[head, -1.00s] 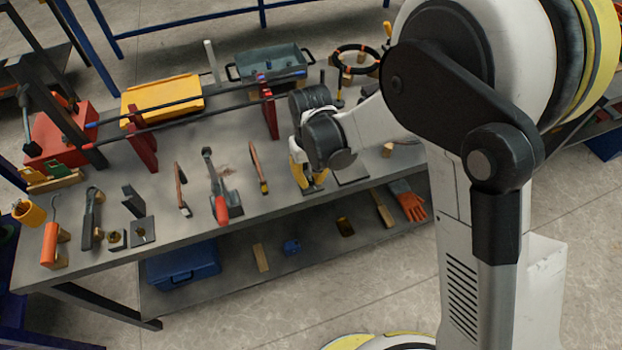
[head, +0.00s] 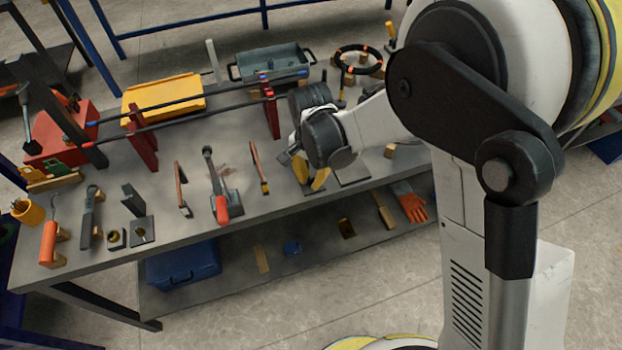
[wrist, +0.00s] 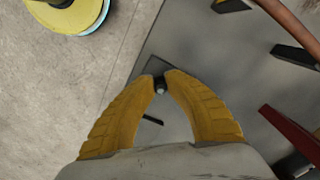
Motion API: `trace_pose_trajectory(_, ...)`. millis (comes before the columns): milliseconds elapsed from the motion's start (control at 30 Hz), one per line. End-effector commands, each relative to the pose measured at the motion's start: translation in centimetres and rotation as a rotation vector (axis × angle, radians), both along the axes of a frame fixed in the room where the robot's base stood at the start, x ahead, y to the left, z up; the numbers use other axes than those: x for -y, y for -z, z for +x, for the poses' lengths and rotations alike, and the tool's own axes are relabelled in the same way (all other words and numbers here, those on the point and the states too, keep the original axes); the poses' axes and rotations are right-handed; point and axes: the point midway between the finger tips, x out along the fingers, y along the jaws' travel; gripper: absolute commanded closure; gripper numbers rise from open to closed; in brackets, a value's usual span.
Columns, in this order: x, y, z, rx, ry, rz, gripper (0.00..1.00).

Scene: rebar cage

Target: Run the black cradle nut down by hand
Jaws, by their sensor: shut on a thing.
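My gripper (wrist: 161,78) has yellow fingers, closed around a small black piece, which I take as the black cradle nut (wrist: 159,83). A pale round end shows at the piece's near side. Beyond and below it is a dark square plate (wrist: 154,68) on the grey bench. A thin black bar (wrist: 153,119) shows between the fingers. In the head view my gripper (head: 318,187) is low over the bench's front edge, beside a dark plate (head: 352,175). The wrist housing hides the nut there, and its thread is not visible.
A red-handled tool (head: 222,208) and orange-brown tools lie left of my gripper. Red uprights (head: 272,115) carry long dark bars behind. A grey tray (head: 270,66) stands at the back. A lower shelf holds a blue box (head: 184,264) and an orange glove (head: 412,206).

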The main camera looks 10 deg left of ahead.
Motion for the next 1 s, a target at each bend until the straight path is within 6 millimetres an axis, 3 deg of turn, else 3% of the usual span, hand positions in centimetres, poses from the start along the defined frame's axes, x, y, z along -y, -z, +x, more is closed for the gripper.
trace_pose_trajectory(400, -0.04, 0.02, 0.00, 0.000, 0.175, -0.001, 1.00)
trace_pose_trajectory(933, -0.04, 0.02, 0.01, 0.000, 0.196, -0.001, 1.00)
trace_pose_trajectory(967, -0.04, 0.02, 0.01, 0.000, 0.196, -0.001, 0.76)
trace_pose_trajectory(1000, -0.04, 0.02, 0.01, 0.000, 0.195, -0.001, 0.64)
